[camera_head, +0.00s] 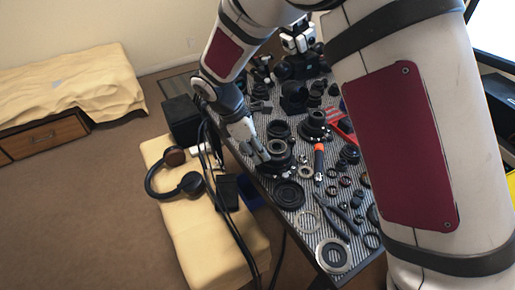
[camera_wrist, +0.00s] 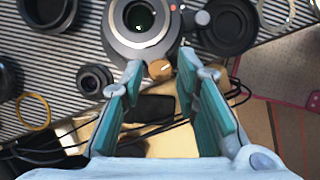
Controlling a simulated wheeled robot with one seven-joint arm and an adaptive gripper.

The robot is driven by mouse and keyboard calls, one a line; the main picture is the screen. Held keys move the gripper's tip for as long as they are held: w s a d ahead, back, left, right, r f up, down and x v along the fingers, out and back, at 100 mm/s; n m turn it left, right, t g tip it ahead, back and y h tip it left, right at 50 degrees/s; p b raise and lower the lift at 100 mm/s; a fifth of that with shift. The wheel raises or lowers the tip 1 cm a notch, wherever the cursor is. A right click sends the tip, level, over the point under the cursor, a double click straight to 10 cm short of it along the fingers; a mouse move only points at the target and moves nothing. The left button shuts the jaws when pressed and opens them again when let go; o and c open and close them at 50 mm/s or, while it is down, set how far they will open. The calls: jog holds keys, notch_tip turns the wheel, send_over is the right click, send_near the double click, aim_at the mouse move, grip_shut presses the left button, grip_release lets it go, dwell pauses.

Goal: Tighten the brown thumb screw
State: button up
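The brown thumb screw (camera_wrist: 160,69) sits on the near edge of a large grey-rimmed lens part (camera_wrist: 118,38) in the wrist view. My gripper (camera_wrist: 160,62) is open, with its teal-padded fingers on either side of the screw in the picture. A gap shows between each fingertip and the screw. I cannot tell whether the fingertips are level with it or above it. In the head view my gripper (camera_head: 262,155) reaches down at the left edge of the table, beside a dark round lens part (camera_head: 278,147). The screw cannot be made out there.
The striped table mat (camera_head: 300,232) holds many lens parts, rings and tools, including an orange-handled screwdriver (camera_head: 319,160). A small black lens (camera_wrist: 95,78) and a dark round cap (camera_wrist: 228,24) flank the work. Dark cables and a yellow bench with headphones (camera_head: 190,183) lie beyond the table edge.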

grip_shut()
jog(key=shift+w+m+g, duration=0.1)
jog(key=shift+m+g, duration=0.5)
jog(key=shift+m, duration=1)
jog(key=o, duration=0.6)
grip_release()
jog(key=shift+c, duration=0.2)
jog(key=v, duration=1.2)
